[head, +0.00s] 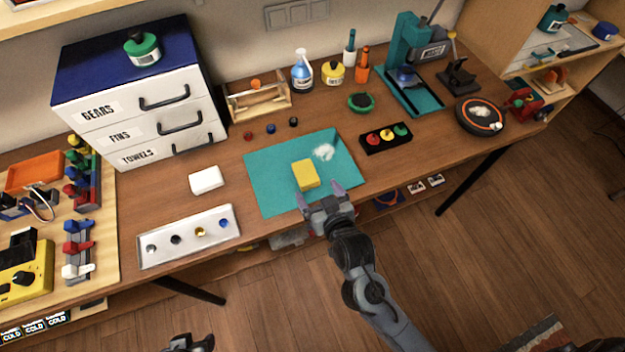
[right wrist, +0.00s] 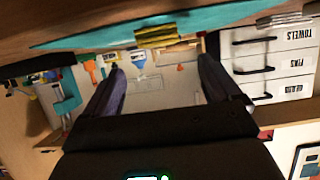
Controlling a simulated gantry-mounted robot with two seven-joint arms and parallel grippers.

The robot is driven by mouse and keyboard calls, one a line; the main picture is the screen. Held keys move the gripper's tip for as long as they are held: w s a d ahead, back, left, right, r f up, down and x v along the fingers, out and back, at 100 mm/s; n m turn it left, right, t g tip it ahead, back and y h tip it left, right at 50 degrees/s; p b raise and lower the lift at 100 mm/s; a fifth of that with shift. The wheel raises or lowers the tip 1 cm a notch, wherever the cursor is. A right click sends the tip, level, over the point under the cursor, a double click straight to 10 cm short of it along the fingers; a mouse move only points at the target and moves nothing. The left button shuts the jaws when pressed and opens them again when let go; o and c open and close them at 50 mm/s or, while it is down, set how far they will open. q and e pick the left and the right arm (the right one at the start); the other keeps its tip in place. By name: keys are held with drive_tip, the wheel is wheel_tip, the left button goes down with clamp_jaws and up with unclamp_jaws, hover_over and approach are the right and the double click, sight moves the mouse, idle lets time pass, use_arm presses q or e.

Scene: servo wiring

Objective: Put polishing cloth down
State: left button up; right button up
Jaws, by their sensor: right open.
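A yellow folded cloth (head: 305,175), which looks like the polishing cloth, lies on the teal mat (head: 274,197) near the table's front. In the right wrist view, the layered yellow cloth (right wrist: 155,34) rests on the mat (right wrist: 90,38), seen upside down. My right gripper (head: 319,194) is open at the front edge of the mat, just in front of the cloth and apart from it. Its fingers in the right wrist view (right wrist: 160,75) have nothing between them. A dark part of my left gripper (head: 192,343) shows at the bottom edge; its jaws cannot be made out.
A whitish smudge (head: 324,152) is on the mat. A white block (head: 206,180) and a tray (head: 152,261) with small round pieces lie left of it. A button box (head: 386,138) stands right. The drawer cabinet (head: 135,95) stands behind left.

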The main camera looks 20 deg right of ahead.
drive_tip(key=s+d+f+g, duration=0.1)
drive_tip(key=s+g, duration=0.2)
drive_tip(key=s, duration=0.3)
drive_tip(key=s+d+f+n+g+y, duration=0.1)
drive_tip(key=s+f+g, duration=0.1)
drive_tip(key=s, duration=0.4)
drive_tip(key=shift+s+d+f+n+g, duration=0.2)
drive_tip(key=shift+f+n+g, duration=0.1)
drive_tip(key=shift+g, duration=0.1)
drive_tip(key=shift+o, duration=0.8)
drive_tip(key=s+d+f+g, duration=0.1)
drive_tip(key=s+d+g, duration=0.2)
drive_tip(key=s, duration=0.5)
drive_tip(key=shift+d+n+g+h, duration=0.2)
drive_tip(key=shift+n+g+h, duration=0.1)
drive_tip(key=shift+g, duration=0.2)
drive_tip(key=shift+s+d, duration=0.1)
drive_tip(key=shift+s, duration=0.2)
